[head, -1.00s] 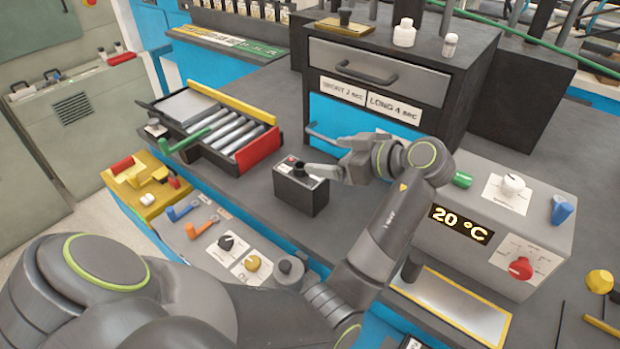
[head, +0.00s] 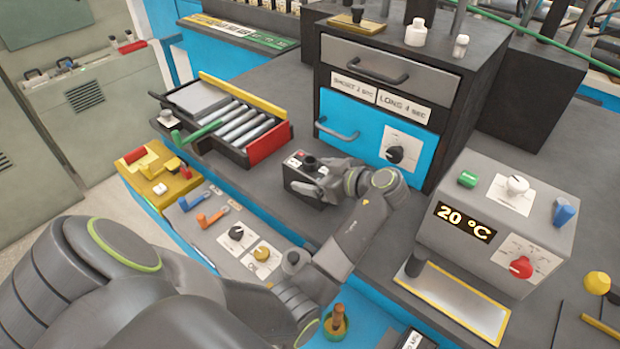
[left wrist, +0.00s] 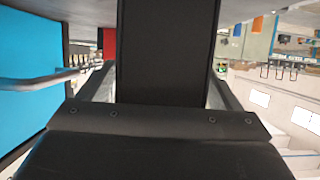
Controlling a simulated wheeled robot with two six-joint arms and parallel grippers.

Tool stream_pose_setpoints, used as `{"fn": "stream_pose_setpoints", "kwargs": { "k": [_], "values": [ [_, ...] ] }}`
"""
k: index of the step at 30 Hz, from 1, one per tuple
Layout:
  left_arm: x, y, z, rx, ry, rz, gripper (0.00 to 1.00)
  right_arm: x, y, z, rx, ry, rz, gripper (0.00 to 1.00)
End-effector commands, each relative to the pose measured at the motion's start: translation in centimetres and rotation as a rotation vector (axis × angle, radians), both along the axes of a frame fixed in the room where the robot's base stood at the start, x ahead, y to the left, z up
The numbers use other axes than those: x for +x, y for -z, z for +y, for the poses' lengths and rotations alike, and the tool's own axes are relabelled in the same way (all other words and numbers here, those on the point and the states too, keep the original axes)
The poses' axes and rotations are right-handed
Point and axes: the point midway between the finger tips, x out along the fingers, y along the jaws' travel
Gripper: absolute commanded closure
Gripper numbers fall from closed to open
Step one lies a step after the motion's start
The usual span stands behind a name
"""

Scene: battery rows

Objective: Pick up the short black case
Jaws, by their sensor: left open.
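The short black case (head: 293,181), a small dark box with a black knob and a small red mark on top, stands upright on the grey bench. My left gripper (head: 312,183) is at the case's right end, low over the bench, with its fingers around the case. In the left wrist view the dark case (left wrist: 167,50) fills the middle, between the two open fingers (left wrist: 165,88). Whether the fingers touch its sides cannot be told. My right gripper is not in view.
A drawer cabinet (head: 385,75) with a blue lower drawer stands behind the case. A roller tray (head: 268,142) is to the left. A grey box with a 20 °C display (head: 465,222) is at right. A switch panel (head: 225,225) lies along the front edge.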

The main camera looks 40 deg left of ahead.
Motion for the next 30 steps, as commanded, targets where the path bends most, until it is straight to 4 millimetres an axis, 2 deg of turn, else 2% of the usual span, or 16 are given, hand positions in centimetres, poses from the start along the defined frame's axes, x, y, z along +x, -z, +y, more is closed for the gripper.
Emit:
{"fn": "stream_pose_setpoints", "kwargs": {
  "k": [3,9,22,30],
  "values": [
    [0.05,0.18,0.59,0.001,0.000,0.000,0.15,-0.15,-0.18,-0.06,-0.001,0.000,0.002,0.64],
    [0.05,0.25,0.58,0.000,0.001,0.000,0.16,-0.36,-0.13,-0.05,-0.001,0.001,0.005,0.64],
    [0.05,0.23,0.54,0.000,0.001,0.000,0.71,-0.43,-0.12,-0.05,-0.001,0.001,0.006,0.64],
    [0.11,-0.21,0.55,0.001,0.000,-0.005,0.71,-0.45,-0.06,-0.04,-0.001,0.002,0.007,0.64]
  ]
}}
